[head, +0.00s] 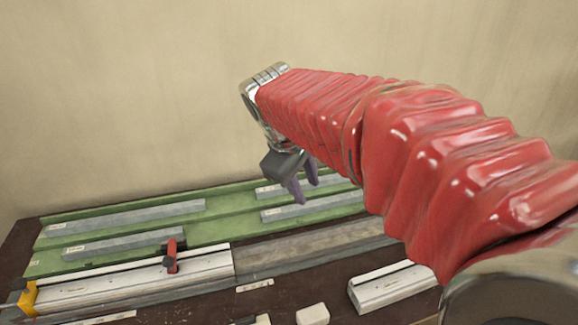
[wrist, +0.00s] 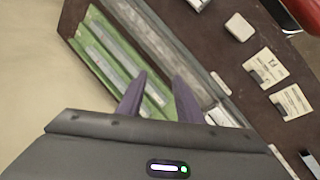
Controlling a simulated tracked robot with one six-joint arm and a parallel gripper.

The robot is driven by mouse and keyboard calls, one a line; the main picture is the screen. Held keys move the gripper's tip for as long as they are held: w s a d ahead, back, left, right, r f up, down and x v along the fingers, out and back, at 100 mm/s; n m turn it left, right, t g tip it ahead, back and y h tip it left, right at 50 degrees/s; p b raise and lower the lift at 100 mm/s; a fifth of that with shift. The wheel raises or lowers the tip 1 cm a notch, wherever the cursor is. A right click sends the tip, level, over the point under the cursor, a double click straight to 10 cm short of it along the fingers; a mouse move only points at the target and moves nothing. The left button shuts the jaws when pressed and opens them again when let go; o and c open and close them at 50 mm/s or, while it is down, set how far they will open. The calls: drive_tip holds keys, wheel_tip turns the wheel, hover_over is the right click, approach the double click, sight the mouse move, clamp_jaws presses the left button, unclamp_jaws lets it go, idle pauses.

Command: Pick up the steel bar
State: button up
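Several grey steel bars lie on a green rack at the back of the bench. A long bar (head: 127,217) and a shorter bar (head: 125,244) are on its left. Another bar (head: 312,207) and a partly hidden bar (head: 268,191) are on its right. I cannot tell which one the task means. My gripper (head: 304,184) is open and empty, above the right part of the green rack (head: 222,230). In the wrist view its two purple fingers (wrist: 160,97) are spread apart, with the rack and bars beyond them.
A silver rail (head: 115,285) with a red clamp lever (head: 171,256) and a yellow end piece (head: 27,298) runs along the front left. A white block (head: 313,314) and a short rail piece (head: 390,287) stand in front. Labelled cards (wrist: 291,101) lie on the dark bench.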

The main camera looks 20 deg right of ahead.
drive_tip(key=w+f+n+g+h, duration=0.1)
drive_tip(key=w+f+n+h, duration=0.3)
drive_tip(key=w, duration=0.8)
drive_tip(key=w+f+n+g+h, duration=0.1)
drive_tip(key=w+f+n+h, duration=0.4)
drive_tip(key=w, duration=0.8)
drive_tip(key=w+a+f, duration=0.1)
drive_tip(key=f, duration=0.2)
drive_tip(key=w+a+f+n, duration=0.1)
drive_tip(key=f, duration=0.2)
drive_tip(key=w+a+f+n, duration=0.1)
drive_tip(key=w+f, duration=0.1)
drive_tip(key=shift+a+f+g+h, duration=0.15)
drive_tip(key=shift+f+g+h, duration=0.15)
drive_tip(key=shift+f+h, duration=0.1)
approach(303, 182)
drive_tip(key=shift+x, duration=1.9)
drive_tip(key=shift+s, duration=0.15)
drive_tip(key=shift+x, duration=2.6)
drive_tip(key=shift+c, duration=0.2)
